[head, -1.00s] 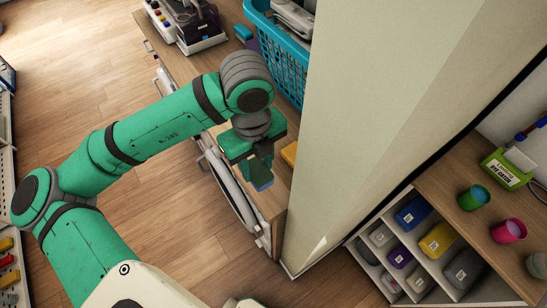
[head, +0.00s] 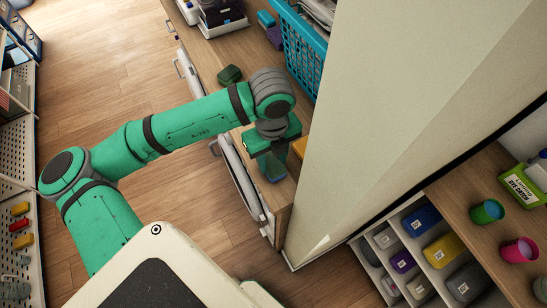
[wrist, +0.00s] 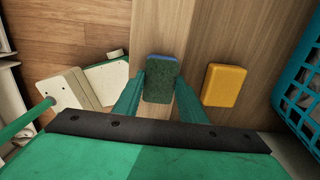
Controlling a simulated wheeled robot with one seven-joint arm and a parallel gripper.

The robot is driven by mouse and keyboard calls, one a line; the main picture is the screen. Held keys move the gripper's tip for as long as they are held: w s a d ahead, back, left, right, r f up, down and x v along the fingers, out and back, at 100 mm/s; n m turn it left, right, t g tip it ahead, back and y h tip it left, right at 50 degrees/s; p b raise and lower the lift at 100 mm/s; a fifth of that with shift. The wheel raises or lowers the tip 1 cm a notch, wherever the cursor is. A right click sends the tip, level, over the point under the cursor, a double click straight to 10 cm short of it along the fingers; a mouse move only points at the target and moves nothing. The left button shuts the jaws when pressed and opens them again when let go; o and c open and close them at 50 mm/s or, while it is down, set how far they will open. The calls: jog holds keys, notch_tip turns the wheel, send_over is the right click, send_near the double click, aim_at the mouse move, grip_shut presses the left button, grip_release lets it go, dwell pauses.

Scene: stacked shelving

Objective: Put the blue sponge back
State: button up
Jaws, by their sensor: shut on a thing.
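The blue sponge (wrist: 160,80) has a dark green scouring top and a blue body. In the wrist view it is between the two green fingers of my gripper (wrist: 160,97), which is shut on it. In the head view my gripper (head: 275,165) points down over the wooden counter near its front edge, with a bit of the blue sponge (head: 273,173) showing at the fingertips. I cannot tell whether the sponge touches the counter.
A yellow sponge (wrist: 225,86) lies on the counter to the right. A turquoise basket (head: 302,54) stands beyond it. A tall pale panel (head: 385,110) rises close to the right of my gripper. A dark green object (head: 230,74) lies farther along the counter edge.

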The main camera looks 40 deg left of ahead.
aim_at(272, 162)
jog(key=shift+s, duration=0.1)
jog(key=o, duration=0.5)
jog(key=shift+f, duration=0.15)
jog(key=o, duration=0.4)
jog(key=shift+a, duration=0.1)
jog(key=shift+a, duration=0.1)
notch_tip(272, 162, up, 12)
jog(key=shift+r, duration=0.2)
